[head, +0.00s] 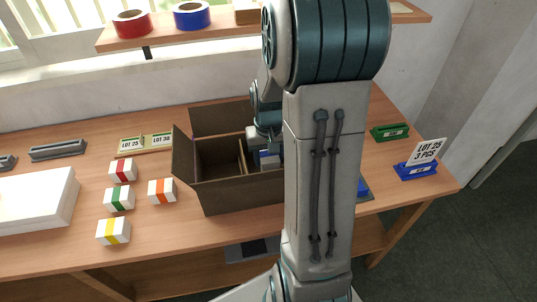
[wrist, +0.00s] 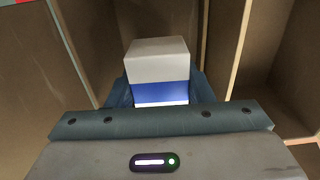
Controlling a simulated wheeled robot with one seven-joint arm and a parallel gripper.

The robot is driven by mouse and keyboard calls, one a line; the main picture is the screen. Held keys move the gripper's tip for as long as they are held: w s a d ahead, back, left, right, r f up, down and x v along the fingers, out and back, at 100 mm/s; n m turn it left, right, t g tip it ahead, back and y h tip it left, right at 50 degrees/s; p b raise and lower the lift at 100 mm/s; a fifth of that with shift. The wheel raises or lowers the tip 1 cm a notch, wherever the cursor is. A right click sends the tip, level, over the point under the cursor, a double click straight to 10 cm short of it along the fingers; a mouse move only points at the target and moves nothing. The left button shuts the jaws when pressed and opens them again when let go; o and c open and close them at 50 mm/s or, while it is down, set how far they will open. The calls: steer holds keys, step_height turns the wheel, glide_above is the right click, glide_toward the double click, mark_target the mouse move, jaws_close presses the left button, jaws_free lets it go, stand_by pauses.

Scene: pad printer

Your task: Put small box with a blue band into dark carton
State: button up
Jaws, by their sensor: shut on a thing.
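The small box with a blue band (wrist: 158,62) is white and sits between the fingers of my gripper (wrist: 160,95), which is shut on it. In the wrist view brown carton walls surround the box. In the head view the dark carton (head: 243,194) stands open on the table with its flaps up and a divider inside. My gripper (head: 268,150) reaches into its right part, and the blue-banded box (head: 269,158) shows there, partly hidden by my arm. I cannot tell whether the box touches the carton floor.
White boxes with red (head: 123,170), green (head: 119,199), orange (head: 162,191) and yellow (head: 113,231) bands stand left of the carton. A blue holder (head: 416,171) with a "LOT 25 3 PCS" card (head: 427,151) is at the right. A shelf (head: 172,32) with tape rolls hangs above.

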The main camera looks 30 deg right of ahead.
steer(key=shift+f+b, duration=2)
steer(key=shift+f, duration=0.9)
steer(key=o, duration=1.1)
steer(key=shift+r+p, duration=4.6)
steer(key=shift+r, duration=1.45)
